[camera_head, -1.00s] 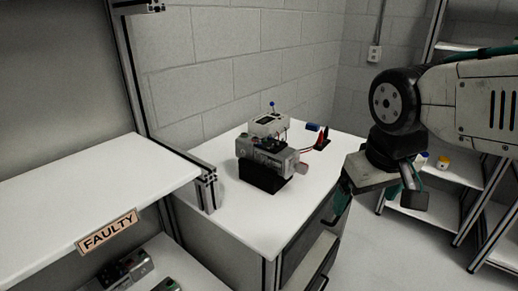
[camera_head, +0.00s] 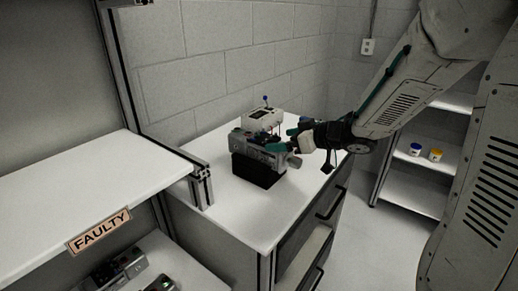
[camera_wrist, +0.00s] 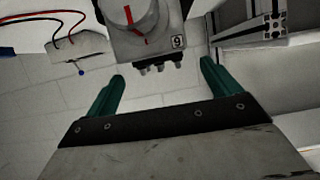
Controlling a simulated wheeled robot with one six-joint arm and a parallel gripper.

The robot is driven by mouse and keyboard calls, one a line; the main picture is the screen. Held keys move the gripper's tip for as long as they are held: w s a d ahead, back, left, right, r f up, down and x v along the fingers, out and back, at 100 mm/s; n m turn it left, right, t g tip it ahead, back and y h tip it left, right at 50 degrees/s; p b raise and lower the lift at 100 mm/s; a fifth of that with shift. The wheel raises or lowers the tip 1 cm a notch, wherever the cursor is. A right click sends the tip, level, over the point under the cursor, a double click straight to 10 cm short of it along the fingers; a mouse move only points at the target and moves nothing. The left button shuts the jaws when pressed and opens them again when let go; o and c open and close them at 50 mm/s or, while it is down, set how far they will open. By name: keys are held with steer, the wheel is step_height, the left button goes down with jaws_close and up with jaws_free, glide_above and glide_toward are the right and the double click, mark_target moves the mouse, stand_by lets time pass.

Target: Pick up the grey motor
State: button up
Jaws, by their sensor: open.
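The grey motor (camera_head: 255,150) rests on a black stand (camera_head: 258,172) on the white-topped bench. My gripper (camera_head: 287,142) is at the motor's right end in the head view, overlapping part of it. In the wrist view the motor (camera_wrist: 150,42) has a round end with red marks and a small number tag. My gripper's two teal fingers (camera_wrist: 162,70) are apart with nothing clamped between them. The motor's near edge with several small connectors lies around the gap at the fingertips. I cannot tell whether a finger touches it.
A white box (camera_head: 262,120) with a blue-tipped stick stands behind the motor; red and black wires run to it in the wrist view (camera_wrist: 78,47). A metal rail post (camera_head: 200,185) and the shelf marked FAULTY (camera_head: 98,232) are to the left. The bench front is clear.

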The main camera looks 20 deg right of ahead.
mark_target(272, 137)
steer(key=x, duration=0.7)
steer(key=shift+w+r, duration=0.25)
jaws_close()
steer(key=shift+r, duration=0.1)
